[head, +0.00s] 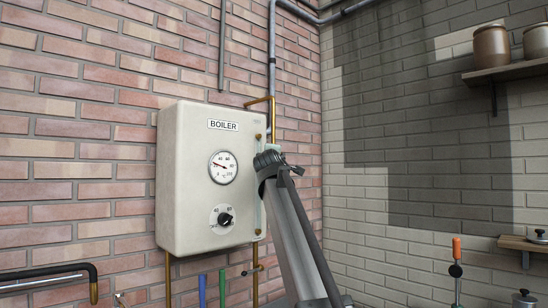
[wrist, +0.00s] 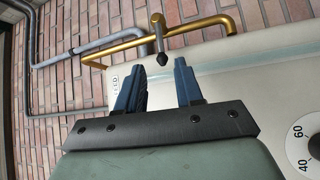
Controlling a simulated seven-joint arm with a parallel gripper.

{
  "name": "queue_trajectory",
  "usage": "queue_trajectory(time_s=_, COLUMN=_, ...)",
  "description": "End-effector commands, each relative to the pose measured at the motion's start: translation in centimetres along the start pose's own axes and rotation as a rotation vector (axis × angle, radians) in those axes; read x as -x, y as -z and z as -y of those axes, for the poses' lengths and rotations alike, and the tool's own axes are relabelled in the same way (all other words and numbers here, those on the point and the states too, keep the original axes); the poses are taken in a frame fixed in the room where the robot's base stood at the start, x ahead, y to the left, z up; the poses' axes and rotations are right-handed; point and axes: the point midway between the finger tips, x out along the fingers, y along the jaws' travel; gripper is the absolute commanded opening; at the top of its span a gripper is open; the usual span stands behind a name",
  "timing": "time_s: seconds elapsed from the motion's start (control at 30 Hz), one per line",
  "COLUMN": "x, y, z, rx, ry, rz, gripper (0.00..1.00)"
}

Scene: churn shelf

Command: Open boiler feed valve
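A valve with a short dark grey lever (wrist: 158,32) sits on a brass pipe (wrist: 197,26) at the top of the wrist view. A small printed label (wrist: 115,81) on the boiler's casing, near the left finger, is too small to read surely. My gripper (wrist: 160,72) is open, with two blue fingers apart and nothing between them. The lever lies just beyond the gap, apparently apart from the fingertips. In the head view my gripper (head: 268,160) is at the boiler's right side and hides this valve. Another small valve (head: 250,271) shows on the brass pipe below the boiler.
The cream boiler (head: 185,170) hangs on the brick wall, with a round gauge (head: 223,167) and a black knob (head: 225,219). A grey pipe (head: 271,50) runs above. Shelves (head: 510,70) are on the right wall. Blue and green upright rods (head: 202,290) stand below.

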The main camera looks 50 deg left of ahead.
Motion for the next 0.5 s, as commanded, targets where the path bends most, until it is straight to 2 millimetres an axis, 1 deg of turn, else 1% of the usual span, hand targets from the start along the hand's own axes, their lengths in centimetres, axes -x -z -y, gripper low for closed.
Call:
queue_trajectory(time_s=0.03, x=-1.2, y=0.1, z=-0.1, rx=0.000, ry=0.001, rz=0.001, gripper=0.36)
queue_trajectory(time_s=0.1, x=-2.5, y=0.1, z=-0.1, rx=0.000, ry=0.002, rz=0.001, gripper=0.36)
queue_trajectory(time_s=0.4, x=-7.7, y=0.0, z=-0.1, rx=-0.001, ry=0.000, rz=0.002, gripper=0.36)
queue_trajectory(time_s=0.5, x=-9.1, y=0.0, z=-0.1, rx=-0.001, ry=0.001, rz=0.002, gripper=0.36)
